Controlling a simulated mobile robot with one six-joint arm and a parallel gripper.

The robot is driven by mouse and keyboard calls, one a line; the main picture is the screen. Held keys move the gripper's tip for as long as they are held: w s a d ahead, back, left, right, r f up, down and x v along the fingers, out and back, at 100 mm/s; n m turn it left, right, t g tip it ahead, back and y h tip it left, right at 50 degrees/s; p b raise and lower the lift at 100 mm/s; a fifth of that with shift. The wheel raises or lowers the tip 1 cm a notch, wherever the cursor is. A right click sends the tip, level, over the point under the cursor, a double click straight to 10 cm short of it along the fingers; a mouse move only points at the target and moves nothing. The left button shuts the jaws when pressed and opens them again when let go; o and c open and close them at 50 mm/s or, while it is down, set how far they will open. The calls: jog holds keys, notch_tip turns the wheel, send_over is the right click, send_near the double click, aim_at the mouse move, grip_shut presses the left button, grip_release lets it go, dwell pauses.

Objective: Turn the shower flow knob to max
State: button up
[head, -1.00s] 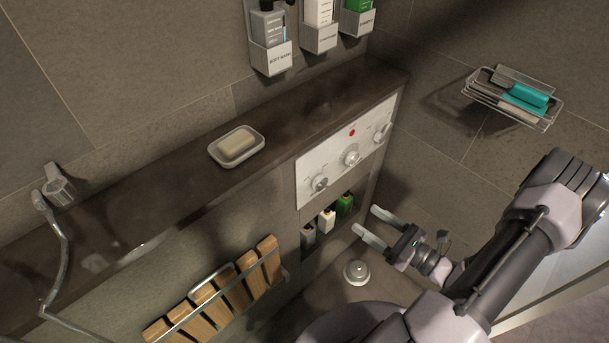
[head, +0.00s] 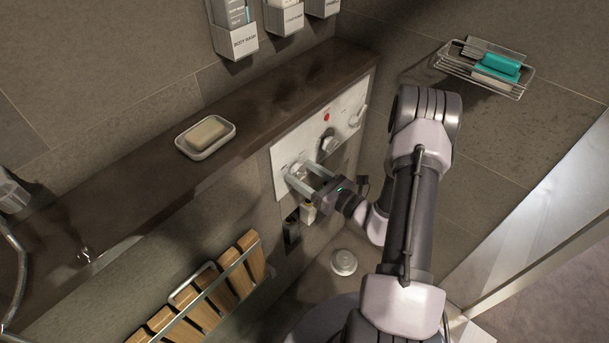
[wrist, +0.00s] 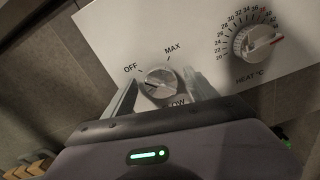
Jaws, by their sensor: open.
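The flow knob (wrist: 160,84) is a round metal dial on the white control panel (head: 279,171), marked OFF at its left and MAX at its upper right. Its mark appears to point left, toward the OFF side. The label below it is partly hidden by my gripper. My gripper (head: 299,175) is open at the panel. In the wrist view, its fingers (wrist: 162,98) stand on either side of the flow knob; I cannot tell whether they touch it. In the head view, the knob (head: 296,167) shows partly between the fingertips.
The heat knob (wrist: 258,42), with a number scale, is right of the flow knob. A dark ledge (head: 270,97) with a soap dish (head: 178,147) runs above the panel. A folded wooden seat (head: 204,299) is at lower left.

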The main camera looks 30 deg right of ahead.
jog(key=c, duration=1.4)
jog(key=shift+m, duration=0.4)
jog(key=m+p, duration=0.2)
jog(key=m, duration=0.1)
jog(key=shift+r+m+p, duration=0.1)
jog(key=shift+m+p, duration=0.25)
jog(key=shift+m, duration=0.05)
jog(key=m+p, duration=0.2)
jog(key=m, duration=0.2)
jog(key=shift+d+m, duration=0.15)
jog(key=shift+m, duration=0.15)
jog(key=m, duration=0.1)
jog(key=m+p, duration=0.1)
jog(key=m, duration=0.2)
jog(key=shift+f, duration=0.25)
jog(key=m+p, duration=0.1)
jog(key=m, duration=0.3)
jog(key=shift+f, duration=0.1)
jog(key=shift+m, duration=0.5)
